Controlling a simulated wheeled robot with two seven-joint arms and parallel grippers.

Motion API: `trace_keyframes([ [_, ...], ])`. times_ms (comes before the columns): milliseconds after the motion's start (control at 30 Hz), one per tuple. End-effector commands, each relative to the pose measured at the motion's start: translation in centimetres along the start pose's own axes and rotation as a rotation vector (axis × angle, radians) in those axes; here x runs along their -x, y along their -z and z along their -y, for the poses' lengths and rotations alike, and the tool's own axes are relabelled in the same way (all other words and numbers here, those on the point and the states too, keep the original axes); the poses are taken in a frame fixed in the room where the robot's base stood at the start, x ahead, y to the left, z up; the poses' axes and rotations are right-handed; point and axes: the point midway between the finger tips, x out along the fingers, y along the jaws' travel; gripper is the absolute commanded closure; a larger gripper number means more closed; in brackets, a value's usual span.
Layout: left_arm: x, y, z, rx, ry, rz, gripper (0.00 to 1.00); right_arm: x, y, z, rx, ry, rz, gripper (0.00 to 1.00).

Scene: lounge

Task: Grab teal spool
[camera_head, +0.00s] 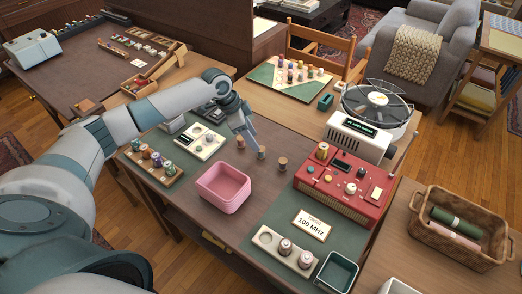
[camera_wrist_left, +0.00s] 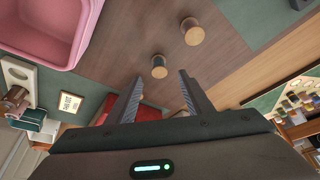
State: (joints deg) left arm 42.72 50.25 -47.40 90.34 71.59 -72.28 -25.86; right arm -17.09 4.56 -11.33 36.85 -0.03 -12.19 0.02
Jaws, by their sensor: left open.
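A green-to-teal spool (camera_head: 168,168) stands at the near end of a wooden rack (camera_head: 172,181) on the left of the table, among several spools; its exact shade is hard to tell. My left gripper (camera_head: 246,133) is open and empty above the table, right of that rack. In the left wrist view its two fingers (camera_wrist_left: 158,95) are spread, with a wood-topped spool (camera_wrist_left: 159,67) beyond them and another wood-topped spool (camera_wrist_left: 193,32) farther up. Their thread colours are not clear there. My right gripper is out of view.
A pink bin (camera_head: 223,187) stands in front of my left gripper. A red radio unit (camera_head: 345,185) stands to the right. A game board (camera_head: 262,75) with several spools lies at the back. A dark green tray (camera_head: 337,271) is at the front.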

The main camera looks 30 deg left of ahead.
Motion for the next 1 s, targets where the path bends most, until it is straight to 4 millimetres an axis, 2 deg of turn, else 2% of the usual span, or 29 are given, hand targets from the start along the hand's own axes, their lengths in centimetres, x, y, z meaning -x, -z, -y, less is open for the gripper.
trace_keyframes([
  [100,-1.3,0.1,0.0,0.002,-0.001,0.000,0.53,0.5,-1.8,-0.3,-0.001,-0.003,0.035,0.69],
  [200,-1.9,0.0,0.0,0.001,0.001,0.000,0.53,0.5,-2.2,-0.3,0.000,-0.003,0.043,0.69],
  [667,-2.4,0.1,0.0,0.001,0.000,0.000,0.53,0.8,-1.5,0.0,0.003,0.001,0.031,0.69],
  [1000,-6.3,0.3,-0.2,0.001,-0.002,0.001,0.53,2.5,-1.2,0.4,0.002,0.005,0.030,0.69],
])
